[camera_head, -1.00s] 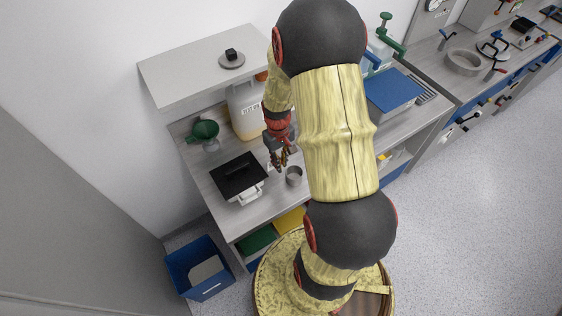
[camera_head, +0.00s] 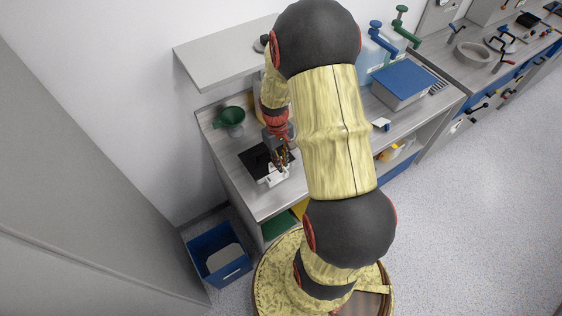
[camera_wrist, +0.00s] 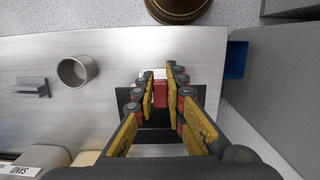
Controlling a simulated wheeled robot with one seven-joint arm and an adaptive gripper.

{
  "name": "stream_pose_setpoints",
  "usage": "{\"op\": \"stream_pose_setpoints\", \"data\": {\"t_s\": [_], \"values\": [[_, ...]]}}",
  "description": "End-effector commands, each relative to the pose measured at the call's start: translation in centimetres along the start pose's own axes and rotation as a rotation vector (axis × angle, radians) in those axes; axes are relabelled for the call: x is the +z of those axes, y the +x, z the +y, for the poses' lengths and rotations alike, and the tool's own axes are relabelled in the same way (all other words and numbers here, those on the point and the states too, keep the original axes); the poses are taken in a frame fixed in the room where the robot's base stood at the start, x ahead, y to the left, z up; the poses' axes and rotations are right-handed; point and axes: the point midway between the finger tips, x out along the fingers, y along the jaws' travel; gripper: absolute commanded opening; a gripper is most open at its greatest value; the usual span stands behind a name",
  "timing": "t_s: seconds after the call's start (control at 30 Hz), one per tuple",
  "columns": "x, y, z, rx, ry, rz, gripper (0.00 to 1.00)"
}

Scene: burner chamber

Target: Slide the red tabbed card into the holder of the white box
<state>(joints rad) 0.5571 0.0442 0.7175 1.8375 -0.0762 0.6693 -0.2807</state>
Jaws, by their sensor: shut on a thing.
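The white box (camera_head: 272,180) with its black top (camera_head: 252,160) stands on the bench in the head view, partly covered by my gripper. My gripper (camera_head: 281,163) is over the box. In the wrist view my gripper (camera_wrist: 158,80) is shut on the red card (camera_wrist: 160,93), which shows between the yellow-padded fingers. The black top (camera_wrist: 155,137) lies behind and below the fingers there, with a bit of white near the fingertips. The holder is hidden by the fingers, so I cannot tell whether the card touches it.
A metal cup (camera_wrist: 75,71) and a small grey block (camera_wrist: 32,87) stand on the bench, left in the wrist view. A green funnel (camera_head: 229,116) is behind the box. A blue bin (camera_head: 218,256) stands on the floor. A shelf (camera_head: 225,55) overhangs the bench's back.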

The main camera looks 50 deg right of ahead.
Motion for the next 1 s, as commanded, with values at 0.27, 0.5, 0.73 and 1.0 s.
{"op": "stream_pose_setpoints", "data": {"t_s": [0.27, 0.5, 0.73, 1.0], "values": [[-0.2, 1.2, 0.0, 0.0, 0.0, 0.0, 0.0], [-0.4, 2.7, 0.0, 0.0, 0.0, 0.0, 0.0], [-0.6, 4.1, 0.0, 0.0, 0.0, 0.0, 0.0], [-0.8, 5.8, 0.0, 0.0, 0.0, 0.001, 0.0]]}}
